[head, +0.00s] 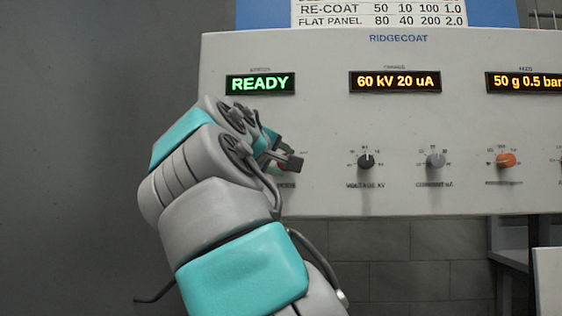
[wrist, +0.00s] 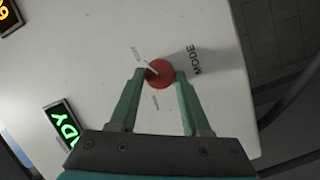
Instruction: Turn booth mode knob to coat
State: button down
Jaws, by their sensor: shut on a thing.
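The red mode knob (wrist: 160,74) shows in the wrist view, on the pale panel next to the printed word MODE. My gripper (wrist: 160,77) is shut on it, with one green finger on each side. A white pointer line on the knob points up-left in the wrist view, toward a small printed label (wrist: 137,53). Another small label (wrist: 155,102) lies below the knob; both are too small to read surely. In the head view my gripper (head: 283,157) is at the panel's left part and mostly hides the knob.
The panel (head: 330,135) carries a green READY display (head: 260,84) and an amber display (head: 395,81). A black knob (head: 366,161), a grey knob (head: 435,160) and an orange knob (head: 506,160) sit to the right of my gripper. The panel face between them is clear.

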dwell(0.4)
jog(key=shift+c, duration=1.8)
grip_release()
jog(key=v, duration=0.7)
jog(key=shift+s+b, duration=0.3)
jog(key=shift+s, duration=0.05)
jog(key=shift+s+a, duration=0.1)
jog(key=shift+a, duration=0.05)
